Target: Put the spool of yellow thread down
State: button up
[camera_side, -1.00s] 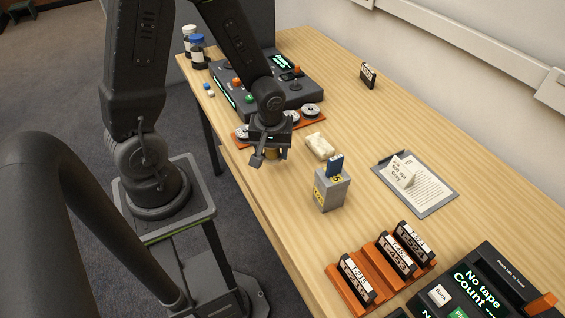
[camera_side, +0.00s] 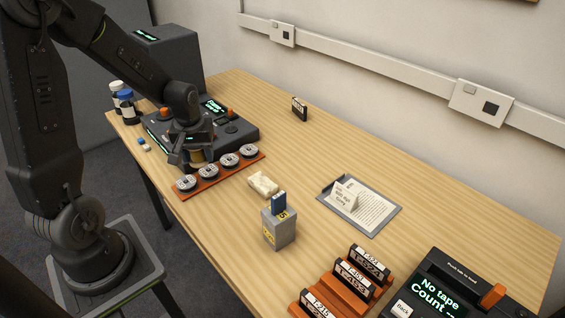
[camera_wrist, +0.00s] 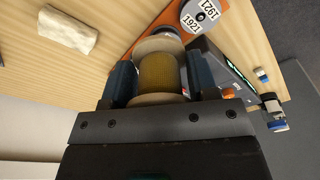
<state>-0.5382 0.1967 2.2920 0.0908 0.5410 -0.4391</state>
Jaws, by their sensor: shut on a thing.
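My gripper (camera_side: 196,156) is shut on the spool of yellow thread (camera_wrist: 161,74), which has pale round flanges. In the wrist view the spool sits between the two dark blue fingers (camera_wrist: 158,80). In the side view the spool (camera_side: 197,156) is partly hidden by the gripper. It is beside the orange rack of round reels, on the side of the dark console. I cannot tell whether the spool touches a surface.
The orange rack (camera_side: 208,183) of several grey reels lies close by. The dark console (camera_side: 236,130) is just behind the gripper. A pale crumpled cloth (camera_side: 263,184), a grey box (camera_side: 280,231) and a clipboard (camera_side: 374,217) lie to the right. Bottles (camera_side: 125,105) stand left.

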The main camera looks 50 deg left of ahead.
jog(key=w+a+m, duration=0.2)
jog(key=w, duration=0.8)
jog(key=w+a+m, duration=0.1)
jog(key=w+a, duration=0.1)
jog(key=w, duration=0.7)
send_over(290, 160)
jog(key=f, duration=0.7)
jog(key=shift+s+d+f, duration=0.1)
jog(key=shift+s+f, duration=0.1)
jog(key=shift+f, duration=2.1)
jog(key=shift+f, duration=0.1)
jog(key=o, duration=0.9)
jog(key=shift+f, duration=0.1)
